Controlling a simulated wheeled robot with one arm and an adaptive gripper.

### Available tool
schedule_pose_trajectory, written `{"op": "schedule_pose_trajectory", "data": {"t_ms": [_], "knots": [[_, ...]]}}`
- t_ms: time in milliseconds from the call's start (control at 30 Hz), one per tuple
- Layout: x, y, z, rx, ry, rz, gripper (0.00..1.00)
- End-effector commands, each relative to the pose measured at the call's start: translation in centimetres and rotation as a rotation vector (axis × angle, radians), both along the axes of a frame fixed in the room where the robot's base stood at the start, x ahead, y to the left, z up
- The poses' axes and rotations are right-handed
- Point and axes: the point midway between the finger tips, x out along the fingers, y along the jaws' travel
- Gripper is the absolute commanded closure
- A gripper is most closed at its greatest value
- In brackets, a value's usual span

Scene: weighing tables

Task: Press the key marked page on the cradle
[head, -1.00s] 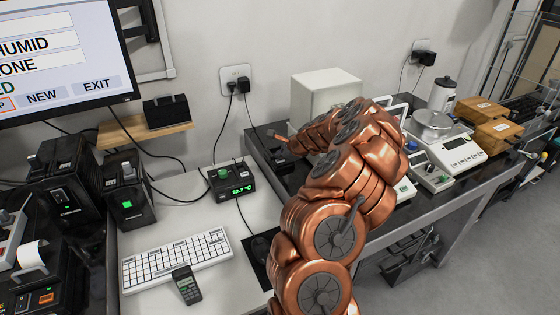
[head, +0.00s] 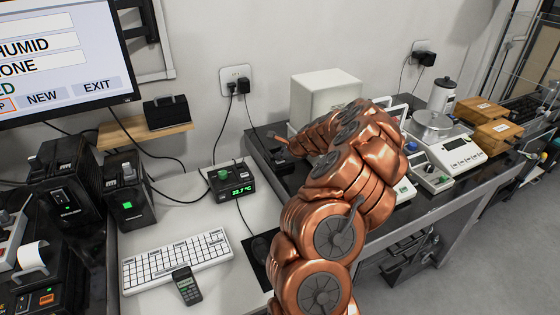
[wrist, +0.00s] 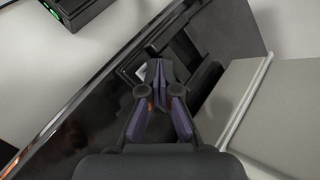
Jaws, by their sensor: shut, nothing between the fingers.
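My gripper (wrist: 158,75) is shut, its fingertips together over a dark object on the black tabletop. That object, probably the cradle (wrist: 183,48), is black with a small pale patch (wrist: 142,72) beside the fingertips. I cannot read any key marking, and the fingers hide part of it. I cannot tell whether the tips touch it. In the head view my gripper (head: 277,138) is small and dark at the left end of my copper arm, above the black table, and the cradle cannot be made out clearly.
A white box (head: 325,90) stands close behind my arm. A black device with a green display (head: 232,182) sits on the white desk to the left, near a keyboard (head: 176,260). Scales (head: 460,152) and wooden boxes (head: 482,110) stand on the table to the right.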

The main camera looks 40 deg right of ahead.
Motion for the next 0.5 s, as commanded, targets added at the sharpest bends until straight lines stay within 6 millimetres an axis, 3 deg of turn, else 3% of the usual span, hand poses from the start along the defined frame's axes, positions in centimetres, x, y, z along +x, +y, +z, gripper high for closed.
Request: {"op": "schedule_pose_trajectory", "data": {"t_ms": [200,500], "knots": [[0.0,0.0,1.25,0.0,0.0,0.0,1.0],[0.0,-0.01,1.25,0.0,0.0,0.0,1.0]]}}
